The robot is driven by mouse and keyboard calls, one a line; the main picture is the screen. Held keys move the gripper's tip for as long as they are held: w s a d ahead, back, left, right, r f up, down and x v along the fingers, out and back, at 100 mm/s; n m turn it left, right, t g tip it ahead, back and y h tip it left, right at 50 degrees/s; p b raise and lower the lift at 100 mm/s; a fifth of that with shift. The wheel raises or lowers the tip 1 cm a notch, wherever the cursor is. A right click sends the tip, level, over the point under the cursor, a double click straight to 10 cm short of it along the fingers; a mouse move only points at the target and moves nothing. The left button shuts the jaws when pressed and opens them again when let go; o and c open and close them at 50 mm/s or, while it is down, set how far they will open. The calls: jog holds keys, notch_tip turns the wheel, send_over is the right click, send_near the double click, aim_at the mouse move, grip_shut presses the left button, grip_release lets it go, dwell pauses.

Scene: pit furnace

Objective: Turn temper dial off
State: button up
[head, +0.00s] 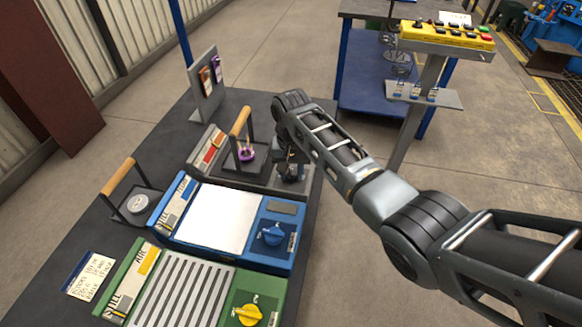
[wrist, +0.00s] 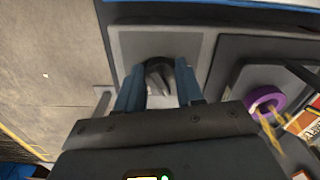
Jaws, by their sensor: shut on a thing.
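A dark dial (wrist: 158,80) sits on a grey panel (wrist: 128,48) in the wrist view. My gripper (wrist: 160,68) has a blue-grey finger on each side of it and is shut on it. In the head view my gripper (head: 289,172) reaches down at the right end of the farthest unit, which has a red label (head: 207,150); the dial is hidden there by my arm. A blue unit with a blue dial (head: 272,234) and a green unit with a yellow dial (head: 248,314) stand nearer. I cannot read which label says temper.
A wooden-handled holder (head: 240,122) with a purple ring (head: 247,155) stands close to my gripper. Another wooden-handled piece (head: 118,178) is at the left. An upright grey board (head: 205,88) stands behind. A yellow control box (head: 446,38) on a post is at the right.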

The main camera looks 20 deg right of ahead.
aim_at(293, 171)
jog(key=n+p, duration=0.1)
jog(key=n, duration=0.5)
jog(key=shift+s, duration=0.1)
jog(key=n+p, duration=0.1)
jog(key=n, duration=0.5)
jog(key=shift+d+n, duration=0.15)
jog(key=shift+n, duration=0.15)
dwell(0.3)
jog(key=o, duration=1)
jog(key=shift+o, duration=0.2)
jog(key=shift+r, duration=0.1)
jog(key=shift+r, duration=3.8)
